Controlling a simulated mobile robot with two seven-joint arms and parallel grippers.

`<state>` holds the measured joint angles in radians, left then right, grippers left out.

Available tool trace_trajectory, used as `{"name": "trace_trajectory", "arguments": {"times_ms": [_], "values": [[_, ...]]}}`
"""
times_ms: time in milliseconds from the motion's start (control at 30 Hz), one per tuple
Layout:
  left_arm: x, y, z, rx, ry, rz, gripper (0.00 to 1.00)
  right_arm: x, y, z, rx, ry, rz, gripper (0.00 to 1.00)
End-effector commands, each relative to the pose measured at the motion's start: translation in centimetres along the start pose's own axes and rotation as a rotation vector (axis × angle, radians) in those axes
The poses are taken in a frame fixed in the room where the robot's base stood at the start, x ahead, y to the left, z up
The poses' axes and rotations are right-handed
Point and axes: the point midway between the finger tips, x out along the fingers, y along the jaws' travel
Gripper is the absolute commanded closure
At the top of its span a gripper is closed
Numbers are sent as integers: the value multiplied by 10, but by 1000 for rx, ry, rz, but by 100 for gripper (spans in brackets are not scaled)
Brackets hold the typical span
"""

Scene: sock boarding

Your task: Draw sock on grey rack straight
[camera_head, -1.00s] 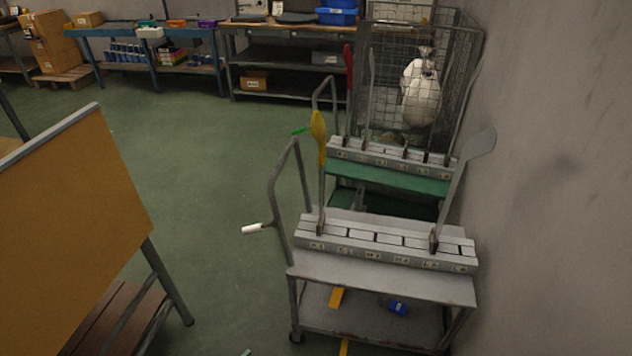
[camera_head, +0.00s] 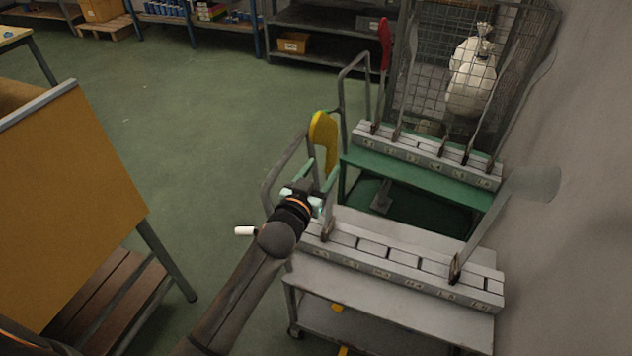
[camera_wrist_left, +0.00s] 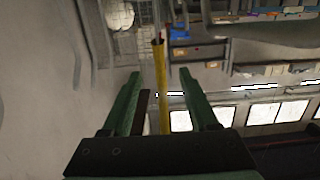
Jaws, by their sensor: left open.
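A yellow sock (camera_head: 323,137) sits on an upright board at the left end of the grey rack (camera_head: 408,279). It appears wider toward the top. My left gripper (camera_head: 320,172) is open at the lower part of this sock, with its green fingers pointing up. In the left wrist view, the sock shows edge-on as a yellow strip (camera_wrist_left: 161,90) between the two open fingers (camera_wrist_left: 162,73), apart from both. The sock's lower part is partly hidden by the gripper in the head view. A bare grey board (camera_head: 505,205) stands at the rack's right end. My right gripper is not in view.
A green rack trolley (camera_head: 415,172) stands behind, with a red sock (camera_head: 384,42) on its leftmost board. A wire cage (camera_head: 515,75) with a white sack (camera_head: 471,80) is beyond it. An orange panel (camera_head: 70,190) stands left. The wall is close on the right.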

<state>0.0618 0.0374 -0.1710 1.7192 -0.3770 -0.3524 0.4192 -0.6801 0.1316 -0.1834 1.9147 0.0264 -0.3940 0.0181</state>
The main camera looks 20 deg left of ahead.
Motion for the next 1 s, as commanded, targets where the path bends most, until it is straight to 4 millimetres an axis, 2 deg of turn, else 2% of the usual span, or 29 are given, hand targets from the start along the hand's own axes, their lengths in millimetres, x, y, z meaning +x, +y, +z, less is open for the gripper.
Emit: {"name": "trace_trajectory", "arguments": {"times_ms": [300, 500, 1000], "values": [[33, 0, 3, 0, 1, 1, 40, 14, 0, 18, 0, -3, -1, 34], [48, 0, 2, 1, 1, 1, 40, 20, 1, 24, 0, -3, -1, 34], [56, 0, 0, 0, -1, 0, 40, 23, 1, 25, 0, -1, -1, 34]]}}
